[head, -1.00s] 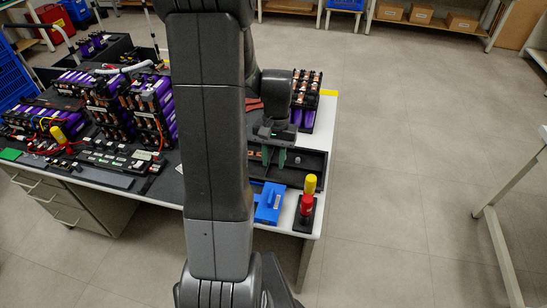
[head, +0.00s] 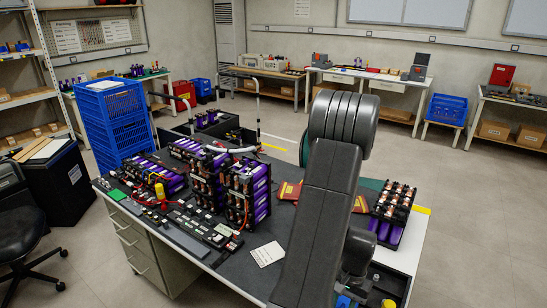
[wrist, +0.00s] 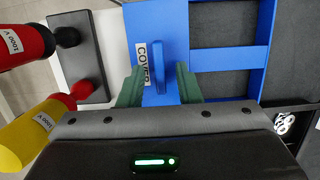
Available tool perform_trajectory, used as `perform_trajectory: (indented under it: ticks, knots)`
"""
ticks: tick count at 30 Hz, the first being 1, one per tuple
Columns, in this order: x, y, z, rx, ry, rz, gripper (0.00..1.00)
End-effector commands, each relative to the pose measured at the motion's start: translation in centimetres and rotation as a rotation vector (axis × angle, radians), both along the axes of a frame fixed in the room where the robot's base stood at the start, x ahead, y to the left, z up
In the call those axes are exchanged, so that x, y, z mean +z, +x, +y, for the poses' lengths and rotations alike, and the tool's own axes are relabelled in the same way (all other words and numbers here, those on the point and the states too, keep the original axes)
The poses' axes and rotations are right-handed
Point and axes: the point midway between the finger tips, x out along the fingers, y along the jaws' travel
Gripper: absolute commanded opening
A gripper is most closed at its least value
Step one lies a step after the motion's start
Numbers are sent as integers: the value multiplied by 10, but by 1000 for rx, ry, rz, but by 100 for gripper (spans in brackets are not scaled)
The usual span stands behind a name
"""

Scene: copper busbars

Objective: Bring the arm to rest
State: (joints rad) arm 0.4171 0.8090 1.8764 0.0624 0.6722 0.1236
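My gripper (wrist: 160,72) shows in the wrist view with two green fingers. They stand apart, one on each side of the upright blue handle (wrist: 158,80) of a blue part labelled "COVER" (wrist: 155,20). I see gaps between the handle and the fingers, so the gripper looks open and empty. In the head view my arm rises over the workbench (head: 262,215) and bends down at its right end. My gripper is hidden there, behind the arm and near the lower edge of the picture.
A red-and-black tool (wrist: 25,45) and a yellow-and-red tool (wrist: 35,125), marked 1000 V, are close left of the gripper. Purple battery modules (head: 250,190) stand mid-bench; another copper-topped module (head: 393,210) is right of my arm. The floor (head: 480,210) at right is clear.

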Motion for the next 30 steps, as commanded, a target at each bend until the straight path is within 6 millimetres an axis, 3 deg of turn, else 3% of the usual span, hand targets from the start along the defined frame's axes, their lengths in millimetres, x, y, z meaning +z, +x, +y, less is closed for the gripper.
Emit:
perform_trajectory:
  ticks: [9, 18, 26, 30]
  knots:
    - [13, 1, 0, 0, -1, -1, 31]
    - [14, 1, 0, 0, 0, 0, 31]
    - [-1, 0, 0, 0, 1, 2, 31]
    - [22, 6, -3, 0, -2, -6, 31]
